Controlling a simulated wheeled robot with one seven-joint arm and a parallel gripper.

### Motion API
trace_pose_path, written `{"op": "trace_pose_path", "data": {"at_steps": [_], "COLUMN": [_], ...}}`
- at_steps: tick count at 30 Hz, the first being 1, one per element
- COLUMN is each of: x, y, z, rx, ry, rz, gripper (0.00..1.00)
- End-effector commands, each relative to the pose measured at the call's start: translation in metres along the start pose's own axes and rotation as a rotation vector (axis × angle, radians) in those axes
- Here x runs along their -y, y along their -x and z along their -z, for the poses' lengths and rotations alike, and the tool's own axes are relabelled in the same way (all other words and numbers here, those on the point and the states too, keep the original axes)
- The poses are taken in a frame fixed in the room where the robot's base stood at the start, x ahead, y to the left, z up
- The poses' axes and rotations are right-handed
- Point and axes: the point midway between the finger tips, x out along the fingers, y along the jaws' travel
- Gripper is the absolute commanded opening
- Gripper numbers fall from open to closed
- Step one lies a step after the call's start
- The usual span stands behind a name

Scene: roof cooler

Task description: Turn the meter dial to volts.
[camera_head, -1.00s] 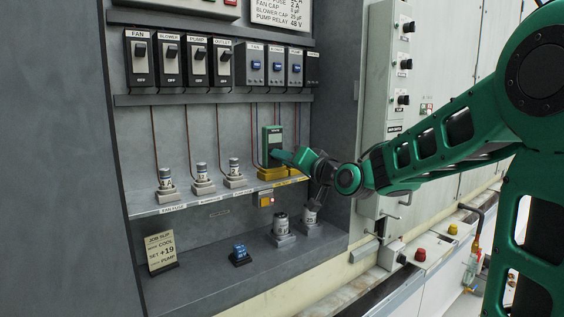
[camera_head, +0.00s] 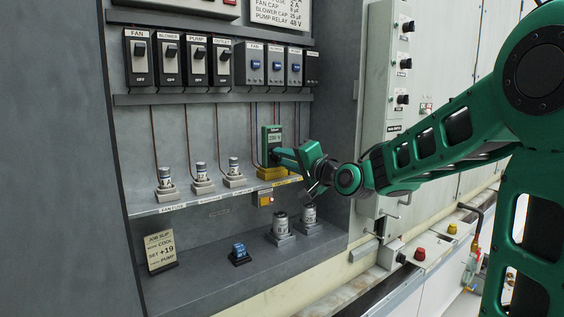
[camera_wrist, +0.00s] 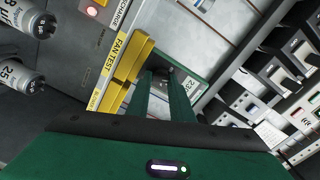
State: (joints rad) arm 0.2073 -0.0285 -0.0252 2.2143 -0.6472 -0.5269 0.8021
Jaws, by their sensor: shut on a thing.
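The green meter (camera_head: 272,136) stands upright in a yellow holder (camera_head: 272,173) on the shelf, and its small display appears to read about 230 V. In the wrist view the meter (camera_wrist: 196,68) and the yellow holder (camera_wrist: 128,72) show tilted. My gripper (camera_head: 277,154) reaches in from the right at the meter's lower front. In the wrist view its two green fingers (camera_wrist: 163,76) close on the dark dial at the meter's face. The dial is mostly hidden between the fingertips, so its mark cannot be read.
Labelled switches (camera_head: 197,62) line the rail above. Several fuses (camera_head: 201,174) stand on the shelf left of the meter. Two capacitors (camera_head: 281,225), a blue relay (camera_head: 239,251) and a job slip card (camera_head: 160,251) stand below. The cabinet's right wall is close to my wrist.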

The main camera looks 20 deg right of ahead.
Motion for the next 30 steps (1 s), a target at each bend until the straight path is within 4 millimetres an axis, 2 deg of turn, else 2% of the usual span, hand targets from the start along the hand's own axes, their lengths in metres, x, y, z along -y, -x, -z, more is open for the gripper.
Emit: {"op": "trace_pose_path", "data": {"at_steps": [9, 10, 12, 23, 26, 30], "x": [-0.004, -0.004, -0.004, -0.004, -0.004, -0.003], "y": [0.000, 0.000, 0.000, 0.001, 0.007, 0.027], "z": [0.001, 0.001, 0.001, 0.000, 0.000, 0.001], "rx": [-0.001, -0.001, -0.001, 0.000, 0.001, -0.002], "ry": [-0.002, -0.002, -0.001, -0.002, -0.003, -0.002], "rz": [-0.008, -0.008, -0.007, -0.008, -0.008, -0.005], "gripper": [0.00, 0.23, 0.39, 0.39, 0.39, 0.39]}}
